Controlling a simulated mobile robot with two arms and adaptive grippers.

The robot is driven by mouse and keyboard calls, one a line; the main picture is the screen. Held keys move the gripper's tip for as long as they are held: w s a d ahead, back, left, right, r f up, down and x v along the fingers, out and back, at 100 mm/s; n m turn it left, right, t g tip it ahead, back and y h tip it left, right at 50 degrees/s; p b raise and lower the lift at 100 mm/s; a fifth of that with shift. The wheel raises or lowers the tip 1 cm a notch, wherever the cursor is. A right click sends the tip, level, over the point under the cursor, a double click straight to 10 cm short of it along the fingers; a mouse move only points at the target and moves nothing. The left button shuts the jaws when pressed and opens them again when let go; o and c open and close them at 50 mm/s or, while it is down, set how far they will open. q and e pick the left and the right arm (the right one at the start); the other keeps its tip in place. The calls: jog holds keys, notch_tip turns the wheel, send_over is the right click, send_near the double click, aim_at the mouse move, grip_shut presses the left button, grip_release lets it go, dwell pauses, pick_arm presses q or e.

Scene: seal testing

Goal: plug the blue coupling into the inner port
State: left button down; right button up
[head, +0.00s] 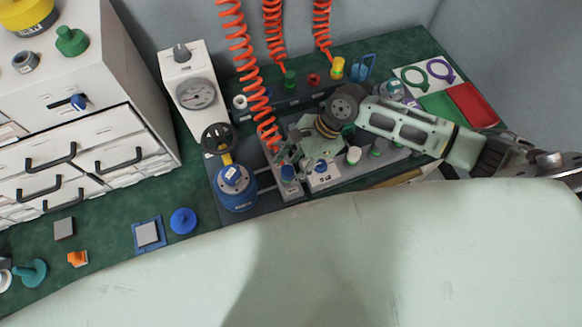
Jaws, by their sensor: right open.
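My right gripper (298,157) reaches in from the right and is open over the grey test fixture (345,178). The left orange coiled hose (247,70) hangs down to the left side of the gripper, and its lower end is partly hidden there. The inner port cannot be made out clearly behind the gripper. My left gripper is not in view.
A blue cylinder (237,190) with a black handwheel (217,138) stands left of the fixture. A gauge box (190,90) stands behind it. Green (290,79) and yellow (337,68) couplings sit on the back rail. White drawers (60,150) fill the left; a red tray (472,104) lies right.

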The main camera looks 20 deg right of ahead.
jog(key=v, duration=1)
jog(key=shift+d+r, duration=0.15)
jog(key=shift+r, duration=0.1)
jog(key=shift+s+f, duration=0.1)
jog(key=shift+s, duration=0.05)
